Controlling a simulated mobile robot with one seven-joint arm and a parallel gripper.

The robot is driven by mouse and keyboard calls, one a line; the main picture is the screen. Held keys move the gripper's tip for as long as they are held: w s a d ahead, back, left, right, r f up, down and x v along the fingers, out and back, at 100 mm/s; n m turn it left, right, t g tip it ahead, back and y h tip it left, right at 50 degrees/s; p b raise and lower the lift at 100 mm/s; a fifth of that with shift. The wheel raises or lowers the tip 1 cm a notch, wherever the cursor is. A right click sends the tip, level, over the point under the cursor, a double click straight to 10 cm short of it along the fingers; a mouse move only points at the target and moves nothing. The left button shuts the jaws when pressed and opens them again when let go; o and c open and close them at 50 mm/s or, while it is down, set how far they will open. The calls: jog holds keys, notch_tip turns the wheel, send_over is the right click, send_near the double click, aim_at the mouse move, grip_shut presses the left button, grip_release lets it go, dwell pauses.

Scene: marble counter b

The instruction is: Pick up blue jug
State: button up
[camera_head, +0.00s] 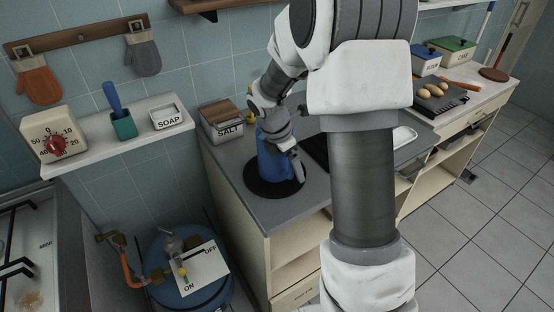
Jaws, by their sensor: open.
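The blue jug (268,165) stands on a round black mat (262,188) near the left end of the grey counter. My gripper (297,172) is at the jug's right side, pointing down, with its fingers close to the jug's upper part. The gripper is open. I cannot tell whether the fingers are around the jug's handle or touching it. My wrist and gripper hide the jug's top and right side.
A wooden salt box (221,122) stands behind the jug on the left. A dark tray (436,98) holds several eggs at the far right. A blue gas cylinder (200,293) with a valve stands below left. My arm blocks the middle of the counter.

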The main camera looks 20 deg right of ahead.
grip_shut()
dwell(0.5)
jog(key=shift+d, duration=0.1)
